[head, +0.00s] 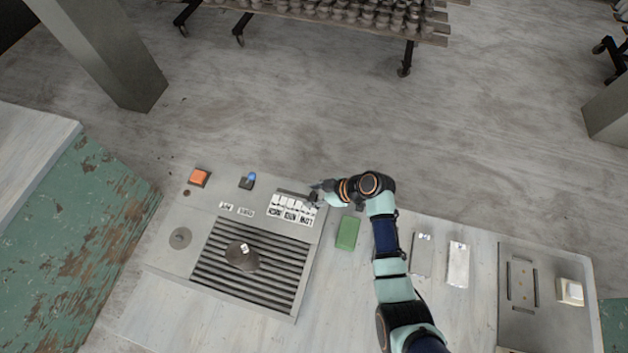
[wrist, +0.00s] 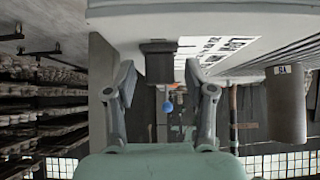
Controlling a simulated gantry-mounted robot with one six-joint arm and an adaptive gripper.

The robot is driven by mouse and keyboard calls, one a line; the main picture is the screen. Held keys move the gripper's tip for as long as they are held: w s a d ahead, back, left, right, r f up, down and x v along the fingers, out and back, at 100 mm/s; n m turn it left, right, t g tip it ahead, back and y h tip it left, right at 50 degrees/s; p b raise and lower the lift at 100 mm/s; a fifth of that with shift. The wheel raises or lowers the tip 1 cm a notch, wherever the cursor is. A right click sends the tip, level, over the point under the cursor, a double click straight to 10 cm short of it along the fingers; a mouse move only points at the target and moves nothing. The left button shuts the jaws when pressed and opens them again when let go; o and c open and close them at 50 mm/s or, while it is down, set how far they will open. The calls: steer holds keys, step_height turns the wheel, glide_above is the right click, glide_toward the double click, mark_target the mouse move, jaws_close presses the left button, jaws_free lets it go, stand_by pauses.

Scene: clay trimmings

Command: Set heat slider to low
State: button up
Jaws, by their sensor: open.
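The heat slider's dark knob (wrist: 158,62) shows in the wrist view between my two fingers, with a gap on each side. In the head view it is mostly hidden by my gripper (head: 318,192), at the right end of the slider strip. A white label (head: 290,208) with several printed words lies just below the strip; the print is upside down and too small to read surely. My gripper also shows in the wrist view (wrist: 160,78), open, with its fingers on either side of the knob. I cannot tell whether a finger touches the knob.
The control panel (head: 168,262) also carries an orange button (head: 199,177), a blue knob (head: 247,181) and a grille (head: 225,275). A dark lump with a white tag (head: 242,257) lies on the grille. A green block (head: 348,232) lies right of the panel.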

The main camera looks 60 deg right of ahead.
steer(key=v, duration=1.2)
steer(key=shift+w, duration=0.1)
steer(key=w+a+r+h, duration=0.1)
steer(key=w+a+r, duration=0.4)
steer(key=w+a, duration=0.3)
steer(key=w+a+r+h, duration=0.1)
steer(key=w+a+r, duration=0.3)
steer(key=w+a, duration=0.45)
steer(key=a+r+m+t, duration=0.1)
steer(key=a+r+t, duration=0.1)
steer(key=a+r, duration=0.55)
steer(key=a+r+t, duration=0.2)
steer(key=a+r, duration=0.2)
steer(key=a, duration=0.6)
step_height(320, 180, up, 22)
steer(key=p, duration=2.1)
steer(key=shift+w+a+r+m+y+p, duration=0.2)
steer(key=shift+w+r+m+y+p, duration=0.1)
steer(key=shift+y+p, duration=0.1)
